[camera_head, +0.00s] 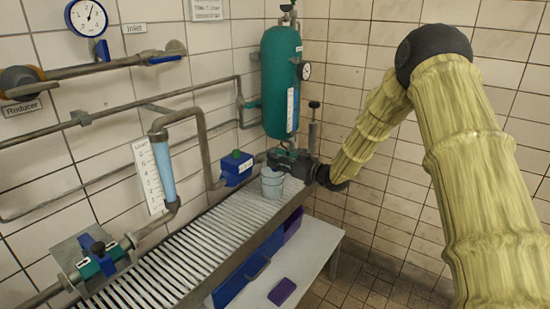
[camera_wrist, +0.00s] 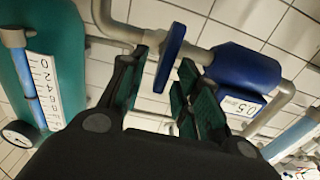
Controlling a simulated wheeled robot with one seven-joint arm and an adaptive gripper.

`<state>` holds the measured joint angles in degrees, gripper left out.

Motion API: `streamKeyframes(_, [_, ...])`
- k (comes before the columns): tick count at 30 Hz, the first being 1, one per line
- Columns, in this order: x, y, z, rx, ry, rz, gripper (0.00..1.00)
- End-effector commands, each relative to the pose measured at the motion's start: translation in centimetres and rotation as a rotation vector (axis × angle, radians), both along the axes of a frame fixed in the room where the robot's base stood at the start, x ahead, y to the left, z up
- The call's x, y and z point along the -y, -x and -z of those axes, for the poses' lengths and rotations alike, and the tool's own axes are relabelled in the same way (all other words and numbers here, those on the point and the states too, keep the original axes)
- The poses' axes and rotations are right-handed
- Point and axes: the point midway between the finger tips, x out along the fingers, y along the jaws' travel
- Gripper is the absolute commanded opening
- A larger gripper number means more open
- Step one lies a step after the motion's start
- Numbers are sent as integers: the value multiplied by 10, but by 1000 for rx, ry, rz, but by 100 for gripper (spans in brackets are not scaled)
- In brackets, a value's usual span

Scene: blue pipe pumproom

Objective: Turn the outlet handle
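In the wrist view, a flat blue handle (camera_wrist: 171,55) sits on a grey pipe, seen nearly edge-on. I take it to be the outlet handle; I see no readable outlet label. My gripper (camera_wrist: 162,72) is open, with one green-padded finger on each side of the handle. Contact between fingers and handle cannot be told. A blue pump-like unit (camera_wrist: 240,72) with a white label is on the same pipe, to the right. In the head view my gripper (camera_head: 283,162) is at the foot of the green tank (camera_head: 281,82), and it hides the handle.
A grey bucket (camera_head: 272,183) stands on the slatted bench (camera_head: 200,243) just below my gripper. The blue unit (camera_head: 237,167) is close on the left. A pressure gauge (camera_head: 305,71) sticks out from the tank. The tiled floor at the right is clear.

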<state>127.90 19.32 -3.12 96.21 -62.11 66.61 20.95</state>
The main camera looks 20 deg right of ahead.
Motion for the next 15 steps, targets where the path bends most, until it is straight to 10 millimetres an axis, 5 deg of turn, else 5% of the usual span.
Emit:
streamKeyframes(14, [-7, -9, 0, -1, -1, -1, 32])
streamKeyframes(15, [-7, -9, 0, -1, -1, -1, 25])
